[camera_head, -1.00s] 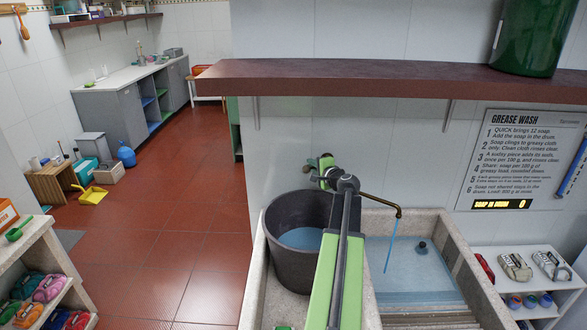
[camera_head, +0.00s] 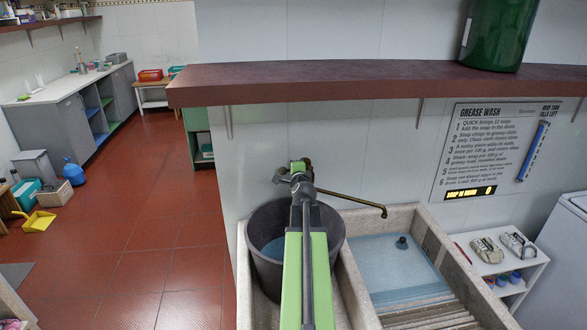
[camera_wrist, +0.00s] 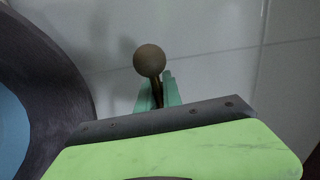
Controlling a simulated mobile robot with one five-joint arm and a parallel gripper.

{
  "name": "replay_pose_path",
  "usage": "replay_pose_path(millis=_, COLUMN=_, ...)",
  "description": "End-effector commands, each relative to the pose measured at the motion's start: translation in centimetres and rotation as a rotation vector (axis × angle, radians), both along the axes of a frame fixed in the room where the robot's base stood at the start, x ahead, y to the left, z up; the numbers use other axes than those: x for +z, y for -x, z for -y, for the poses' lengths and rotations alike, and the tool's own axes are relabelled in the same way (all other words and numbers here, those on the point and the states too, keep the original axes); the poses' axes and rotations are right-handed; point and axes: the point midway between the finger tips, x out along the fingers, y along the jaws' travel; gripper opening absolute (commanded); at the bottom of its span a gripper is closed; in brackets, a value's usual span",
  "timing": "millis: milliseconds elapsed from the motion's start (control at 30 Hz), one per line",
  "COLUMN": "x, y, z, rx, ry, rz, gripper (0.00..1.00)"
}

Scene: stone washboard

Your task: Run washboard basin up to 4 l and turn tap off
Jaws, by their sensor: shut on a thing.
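The stone washboard basin (camera_head: 432,216) has bluish water over its floor, a dark plug-like piece (camera_head: 402,242) at the back and ridges at the front. The thin brass tap spout (camera_head: 350,199) reaches over the basin's back left, and no stream shows below its tip. My gripper (camera_head: 298,172) is at the tap's base end, left of the spout, where my arm hides most of the tap. In the wrist view, my gripper's green fingers (camera_wrist: 158,92) are shut around the stem of a brown ball-ended tap lever (camera_wrist: 150,60), close to the wall.
A dark bucket (camera_head: 331,235) holding water stands in the left stone compartment, partly behind my arm. A brown shelf (camera_head: 380,84) runs above the tap. A low white shelf (camera_head: 515,270) with brushes stands at the right. Red-tiled floor lies open at the left.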

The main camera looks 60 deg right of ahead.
Motion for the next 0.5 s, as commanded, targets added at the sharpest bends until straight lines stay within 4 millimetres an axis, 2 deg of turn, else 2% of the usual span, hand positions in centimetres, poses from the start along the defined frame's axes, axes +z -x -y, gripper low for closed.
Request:
replay_pose_path(millis=367, x=0.13, y=0.24, z=0.27, rx=-0.010, ry=0.005, rz=0.002, gripper=0.00)
replay_pose_path(millis=400, x=0.13, y=0.24, z=0.27, rx=-0.010, ry=0.005, rz=0.002, gripper=0.11)
replay_pose_path(millis=500, x=0.12, y=0.17, z=0.20, rx=-0.008, ry=0.004, rz=0.002, gripper=0.24)
